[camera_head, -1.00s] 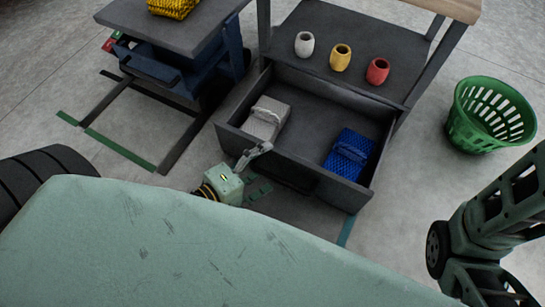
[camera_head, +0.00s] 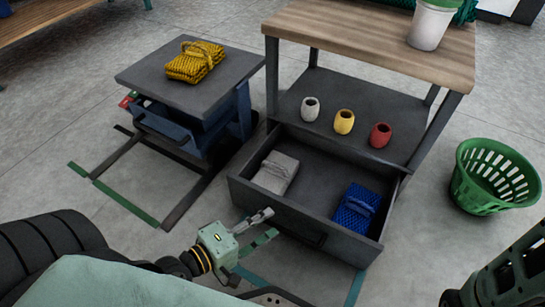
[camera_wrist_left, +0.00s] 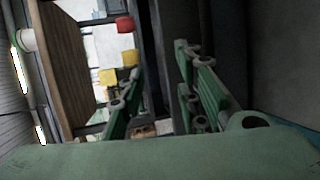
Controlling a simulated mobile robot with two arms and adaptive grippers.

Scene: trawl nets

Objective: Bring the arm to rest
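My left gripper (camera_head: 262,228) is just in front of the open drawer's (camera_head: 300,222) front panel, near its left half. Its two fingers stand apart with nothing between them. They also show as spread green fingers in the left wrist view (camera_wrist_left: 160,95). The drawer holds a grey folded net (camera_head: 276,172) on the left and a blue net (camera_head: 356,208) on the right. Whether the fingers touch the panel I cannot tell. My right arm shows at the lower right edge; its gripper is out of view.
A workbench (camera_head: 375,45) stands above the drawer, with white (camera_head: 310,109), yellow (camera_head: 344,122) and red (camera_head: 381,135) pots on its shelf. A yellow net (camera_head: 194,62) lies on a cart (camera_head: 195,95) at left. A green basket (camera_head: 493,177) stands right. Floor between is clear.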

